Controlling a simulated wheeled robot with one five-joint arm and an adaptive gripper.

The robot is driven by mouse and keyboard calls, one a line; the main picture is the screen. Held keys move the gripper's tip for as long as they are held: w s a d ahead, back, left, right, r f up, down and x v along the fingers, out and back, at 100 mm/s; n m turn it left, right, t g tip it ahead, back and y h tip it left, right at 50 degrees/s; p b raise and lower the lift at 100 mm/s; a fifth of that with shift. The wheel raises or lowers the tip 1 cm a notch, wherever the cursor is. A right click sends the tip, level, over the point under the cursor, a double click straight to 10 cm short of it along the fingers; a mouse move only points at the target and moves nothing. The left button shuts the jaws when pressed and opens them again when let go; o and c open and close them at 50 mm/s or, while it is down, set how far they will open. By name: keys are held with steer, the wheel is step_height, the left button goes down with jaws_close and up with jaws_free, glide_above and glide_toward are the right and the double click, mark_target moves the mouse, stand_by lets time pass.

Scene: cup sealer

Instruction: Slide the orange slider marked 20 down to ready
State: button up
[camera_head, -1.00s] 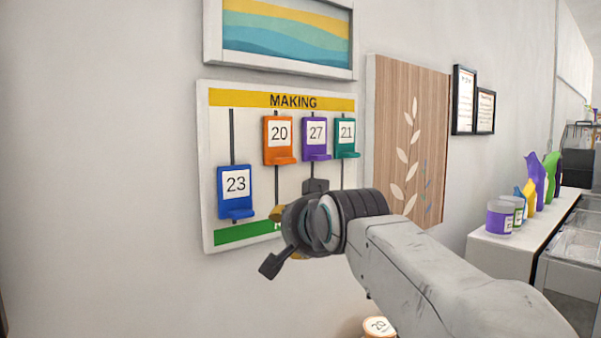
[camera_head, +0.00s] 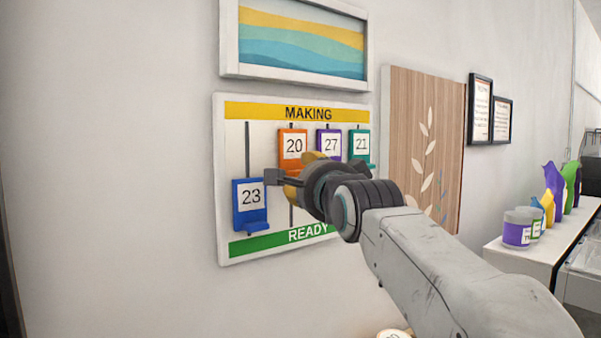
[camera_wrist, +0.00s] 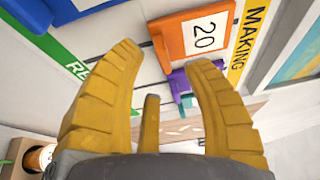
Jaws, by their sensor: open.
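The orange slider marked 20 (camera_head: 293,145) is high on its track, under the yellow MAKING band of the white board (camera_head: 225,180). The green READY band (camera_head: 290,239) runs along the board's bottom. My gripper (camera_head: 287,180) is in front of the board just below the orange slider and hides its lower part. In the wrist view the orange slider (camera_wrist: 203,36) is ahead of my open yellow fingers (camera_wrist: 165,75), with its ledge towards them. The fingers are apart with nothing between them; I cannot tell whether they touch the slider.
The blue slider marked 23 (camera_head: 250,205) is low on the left track. The purple slider 27 (camera_head: 329,144) and teal slider 21 (camera_head: 360,146) are high to the right. A wooden panel (camera_head: 400,110) hangs right of the board. Cups and pouches stand on a counter (camera_head: 520,258).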

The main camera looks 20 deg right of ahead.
mark_target(297, 153)
steer(key=shift+w+p, duration=0.9)
steer(key=shift+w, duration=1.5)
steer(key=shift+o, duration=0.3)
jaws_close()
